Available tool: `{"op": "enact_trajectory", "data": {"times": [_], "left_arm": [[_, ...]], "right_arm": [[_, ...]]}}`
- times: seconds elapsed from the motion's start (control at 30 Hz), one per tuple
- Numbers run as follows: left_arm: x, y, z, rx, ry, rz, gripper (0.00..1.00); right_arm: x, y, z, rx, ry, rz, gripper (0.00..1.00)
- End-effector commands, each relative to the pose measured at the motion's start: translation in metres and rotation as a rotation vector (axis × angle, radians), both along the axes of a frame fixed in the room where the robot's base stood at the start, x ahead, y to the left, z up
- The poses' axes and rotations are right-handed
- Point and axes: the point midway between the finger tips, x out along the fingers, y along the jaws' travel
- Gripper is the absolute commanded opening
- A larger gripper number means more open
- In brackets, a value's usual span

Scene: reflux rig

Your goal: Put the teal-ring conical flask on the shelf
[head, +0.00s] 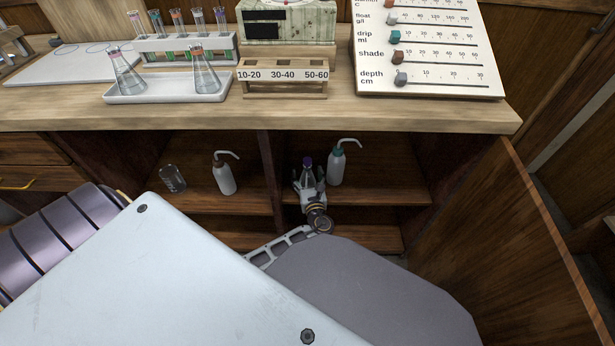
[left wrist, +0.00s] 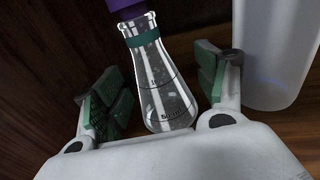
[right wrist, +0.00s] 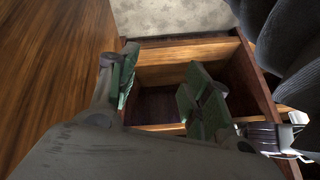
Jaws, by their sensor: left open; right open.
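The teal-ring conical flask (left wrist: 162,85) is clear glass with a teal band on its neck and a purple stopper (left wrist: 126,8) on top. In the head view the flask (head: 308,175) is inside the lower cabinet, on the right-hand compartment's shelf (head: 360,192). My left gripper (left wrist: 158,88) is open, with a finger on each side of the flask and a visible gap to each. In the head view the left gripper (head: 309,184) reaches into the cabinet. My right gripper (right wrist: 157,90) is open and empty in the right wrist view.
A teal-topped wash bottle (head: 337,167) stands close right of the flask. A divider (head: 268,165) is to the left, then another wash bottle (head: 224,177) and a glass beaker (head: 173,178). An open door (head: 520,230) flanks the right. Two flasks stand on a white tray (head: 165,97) above.

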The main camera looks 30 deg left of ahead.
Motion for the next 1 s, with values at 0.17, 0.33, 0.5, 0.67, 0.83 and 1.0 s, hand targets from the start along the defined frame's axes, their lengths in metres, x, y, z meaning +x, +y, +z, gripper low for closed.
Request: {"op": "enact_trajectory", "data": {"times": [0.17, 0.33, 0.5, 0.67, 0.83, 1.0], "left_arm": [[-0.006, -0.006, 0.001, -0.001, 0.001, -0.001, 0.72], [-0.019, -0.017, 0.003, -0.001, 0.002, -0.001, 0.72], [-0.035, -0.032, 0.004, -0.002, 0.002, -0.001, 0.72], [-0.048, -0.044, 0.004, -0.001, 0.001, -0.001, 0.72], [-0.055, -0.050, 0.005, 0.000, 0.000, 0.000, 0.72], [-0.056, -0.051, 0.004, -0.001, -0.001, 0.000, 0.72]], "right_arm": [[-0.002, -0.001, 0.003, -0.010, 0.013, 0.004, 0.49], [-0.003, -0.003, 0.016, -0.027, 0.030, 0.014, 0.49], [0.001, -0.006, 0.037, -0.050, 0.040, 0.024, 0.49], [-0.002, -0.009, 0.046, -0.067, 0.058, 0.029, 0.49], [-0.003, -0.011, 0.050, -0.077, 0.070, 0.031, 0.49], [-0.004, -0.012, 0.050, -0.080, 0.073, 0.032, 0.49]]}}
